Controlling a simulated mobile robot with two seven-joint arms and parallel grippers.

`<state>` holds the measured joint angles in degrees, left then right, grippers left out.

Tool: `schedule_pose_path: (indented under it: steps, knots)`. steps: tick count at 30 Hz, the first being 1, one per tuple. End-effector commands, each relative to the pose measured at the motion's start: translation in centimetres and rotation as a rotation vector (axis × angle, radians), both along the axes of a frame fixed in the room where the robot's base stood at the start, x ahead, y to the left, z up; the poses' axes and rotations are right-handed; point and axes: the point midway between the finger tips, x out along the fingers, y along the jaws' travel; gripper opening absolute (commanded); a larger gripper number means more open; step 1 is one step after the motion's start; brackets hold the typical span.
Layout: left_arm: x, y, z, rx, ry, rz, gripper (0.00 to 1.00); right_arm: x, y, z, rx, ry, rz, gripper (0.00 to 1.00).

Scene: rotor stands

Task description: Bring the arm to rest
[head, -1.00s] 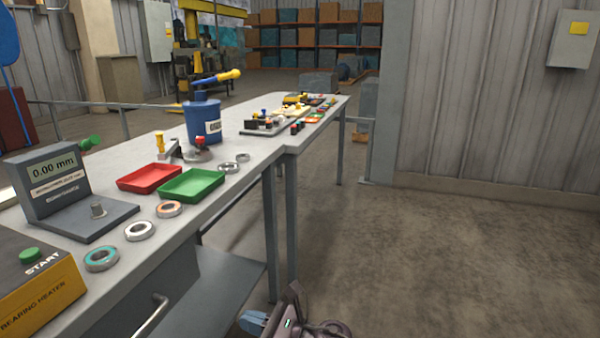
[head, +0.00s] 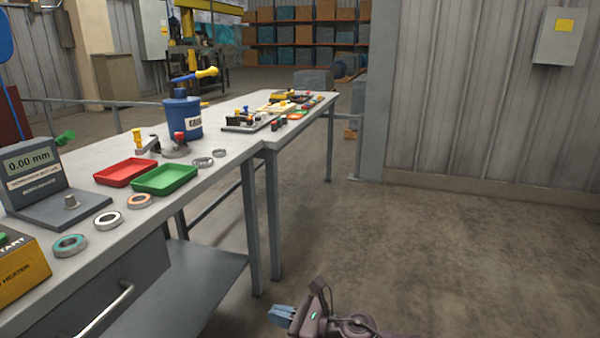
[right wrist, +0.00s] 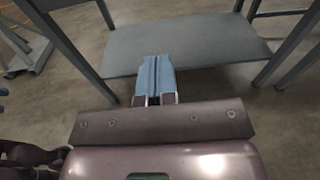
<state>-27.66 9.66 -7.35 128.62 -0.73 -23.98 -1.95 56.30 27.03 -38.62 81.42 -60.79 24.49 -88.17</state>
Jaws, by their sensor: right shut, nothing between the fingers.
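My right gripper (head: 281,316) shows at the bottom of the head view, low in front of the bench and to the right of its lower shelf. Its blue fingers are together and hold nothing. In the right wrist view the shut fingers (right wrist: 154,76) point toward the grey lower shelf (right wrist: 185,45), and I cannot tell how far apart they are. My left gripper is not in the head view.
The grey workbench (head: 100,260) runs along the left. It carries a red tray (head: 126,172), a green tray (head: 165,180), several bearing rings, a gauge (head: 38,180), a yellow bearing heater (head: 22,272) and a blue canister (head: 182,118). Floor to the right is clear.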

Motion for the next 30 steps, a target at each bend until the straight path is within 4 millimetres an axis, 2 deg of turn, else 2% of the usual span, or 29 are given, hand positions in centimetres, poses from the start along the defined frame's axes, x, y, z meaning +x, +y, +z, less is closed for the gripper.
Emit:
schedule_pose_path:
  steps: [1, 8, 9, 14, 20, 30]
  knots:
    - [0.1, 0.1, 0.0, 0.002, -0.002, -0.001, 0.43, 0.6, -1.5, -0.3, -0.024, -0.007, -0.012, 0.0]
    - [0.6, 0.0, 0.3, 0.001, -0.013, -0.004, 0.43, 2.7, -7.6, -1.1, -0.122, -0.034, -0.06, 0.0]
    - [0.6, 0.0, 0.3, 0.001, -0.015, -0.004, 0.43, 1.8, -7.5, -1.7, -0.085, 0.013, -0.075, 0.0]
    - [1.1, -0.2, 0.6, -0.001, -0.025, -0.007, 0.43, 0.0, -8.9, -3.0, 0.026, 0.171, -0.153, 0.0]
    - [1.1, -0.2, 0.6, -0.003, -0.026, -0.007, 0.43, -3.0, -11.5, -4.9, 0.195, 0.412, -0.272, 0.0]
    - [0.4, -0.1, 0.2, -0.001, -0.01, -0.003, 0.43, -10.8, -18.9, -8.8, 0.619, 0.964, -0.573, 0.0]
